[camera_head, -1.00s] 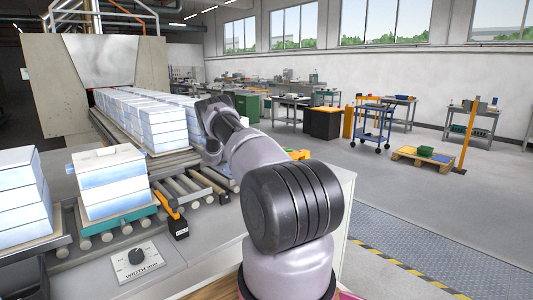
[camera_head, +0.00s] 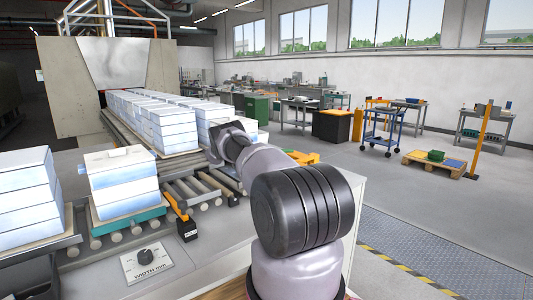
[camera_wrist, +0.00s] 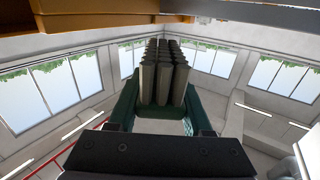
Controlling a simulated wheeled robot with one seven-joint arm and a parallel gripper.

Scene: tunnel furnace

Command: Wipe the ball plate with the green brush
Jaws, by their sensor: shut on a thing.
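In the wrist view my gripper (camera_wrist: 163,112) is shut on the green brush (camera_wrist: 165,122). Its dark grey bristle tufts (camera_wrist: 163,72) stand in rows, pointing away from the wrist. Dark green parts flank the brush on both sides; I cannot tell where fingers end and brush begins. In the head view my arm reaches forward to a dark wrist part beside the white stacks; the fingers and brush are hidden there. I cannot make out the ball plate in either view.
White block stacks (camera_head: 175,131) line the conveyor to the furnace (camera_head: 68,82). A nearer white stack (camera_head: 123,183) stands on a teal-edged plate beside rollers (camera_head: 184,190). A width dial panel (camera_head: 147,262) is in front. An orange-brown beam (camera_wrist: 90,18) crosses the wrist view's top.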

